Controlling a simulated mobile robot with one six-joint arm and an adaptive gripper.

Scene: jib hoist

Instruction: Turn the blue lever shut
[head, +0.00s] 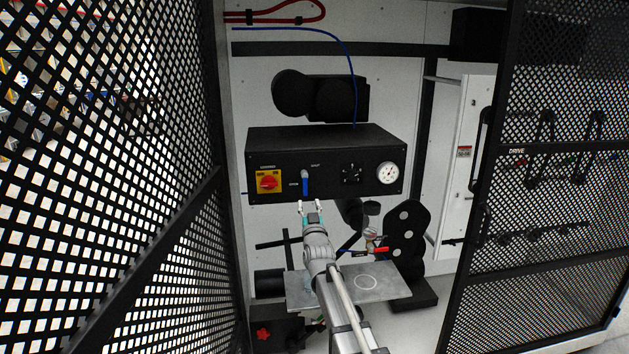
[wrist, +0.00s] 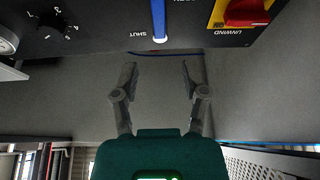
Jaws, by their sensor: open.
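My gripper (head: 309,204) is open and empty just below the lever. In the wrist view my gripper (wrist: 158,68) has its fingers apart, with the lever's line running between them. The lever's pivot is cut off in the wrist view.
A red knob (head: 268,183) on a yellow plate is close left of the lever. A black dial (head: 352,173) and a white gauge (head: 388,174) are to the right. Mesh panels (head: 120,180) flank the opening. A grey plate (head: 385,283) lies below.

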